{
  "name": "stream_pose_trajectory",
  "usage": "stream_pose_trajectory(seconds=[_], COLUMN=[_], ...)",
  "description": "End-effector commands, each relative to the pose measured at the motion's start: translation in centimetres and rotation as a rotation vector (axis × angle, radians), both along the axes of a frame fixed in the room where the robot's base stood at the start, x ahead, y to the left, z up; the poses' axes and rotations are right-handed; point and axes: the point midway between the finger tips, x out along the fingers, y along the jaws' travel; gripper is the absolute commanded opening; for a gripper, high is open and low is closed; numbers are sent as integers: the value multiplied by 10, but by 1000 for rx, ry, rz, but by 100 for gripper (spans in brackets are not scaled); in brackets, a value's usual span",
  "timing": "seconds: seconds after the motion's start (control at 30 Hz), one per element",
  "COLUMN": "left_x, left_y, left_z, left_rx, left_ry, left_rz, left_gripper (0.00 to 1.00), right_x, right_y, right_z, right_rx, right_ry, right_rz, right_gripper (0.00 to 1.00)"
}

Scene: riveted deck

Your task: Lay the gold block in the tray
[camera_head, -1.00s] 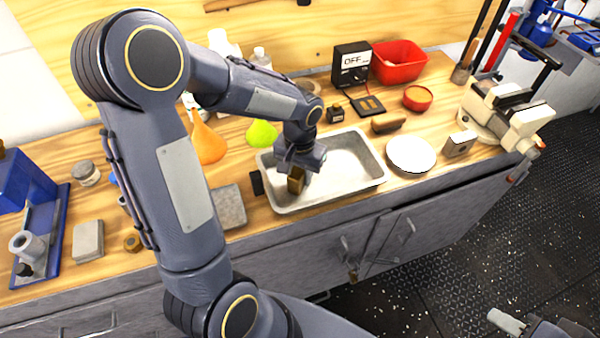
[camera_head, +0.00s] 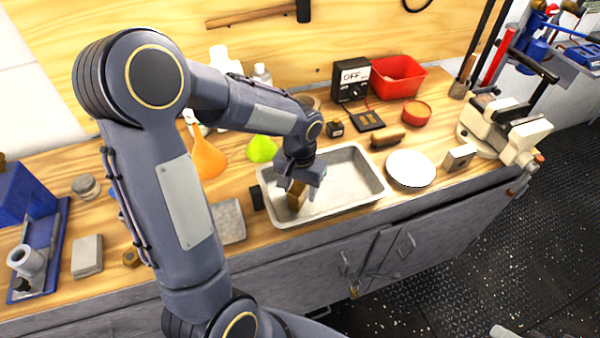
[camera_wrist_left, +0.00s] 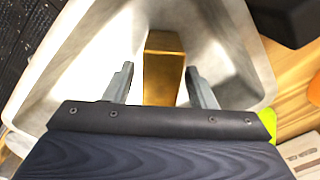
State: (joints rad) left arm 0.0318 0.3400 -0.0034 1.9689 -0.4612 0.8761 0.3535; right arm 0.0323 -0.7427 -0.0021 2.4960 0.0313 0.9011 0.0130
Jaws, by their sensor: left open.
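The gold block (camera_head: 296,196) is inside the left end of the pale metal tray (camera_head: 345,203), on the workbench. In the left wrist view the block (camera_wrist_left: 163,72) shows between the two fingers of my left gripper (camera_wrist_left: 159,75), with a gap on each side. My left gripper (camera_head: 301,189) is open, low over the tray, and partly hides the block in the head view. The tray (camera_wrist_left: 232,45) surrounds the block in the wrist view. A small grey piece at the bottom edge of the head view seems to be my right gripper (camera_head: 505,332); its jaws cannot be made out.
A white plate (camera_head: 411,168) lies right of the tray, and a wooden-handled brush or block (camera_head: 388,139) behind it. A grey slab (camera_head: 228,221) and a dark block (camera_head: 257,198) stand close to the left. A lime-green object (camera_head: 262,149) and an orange funnel (camera_head: 207,158) are behind left.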

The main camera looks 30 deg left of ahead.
Motion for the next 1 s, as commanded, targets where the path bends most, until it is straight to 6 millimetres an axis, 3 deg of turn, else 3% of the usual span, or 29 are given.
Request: stream_pose_trajectory(seconds=[0.4, 0.67, 0.77, 0.83, 1.0], left_x=[1, -1, -15, -34, -97], left_y=[0, 0, 0, 0, -11], left_z=[86, 114, 123, 130, 139], left_rx=[0, -3, -30, -68, -193], left_ry=[-7, -6, -34, -76, -229], left_rz=[-1, 0, 4, 10, 29], left_gripper=[51, 51, 51, 51, 51], right_x=[0, 0, 0, 0, 0], right_y=[0, 0, 0, 0, 0], right_z=[4, 5, 5, 5, 5], right_rx=[0, 0, 0, 0, 0], right_ry=[1, 0, 1, 1, 0], right_rz=[0, 0, 0, 0, 0], right_gripper=[36, 36, 36, 36, 36])
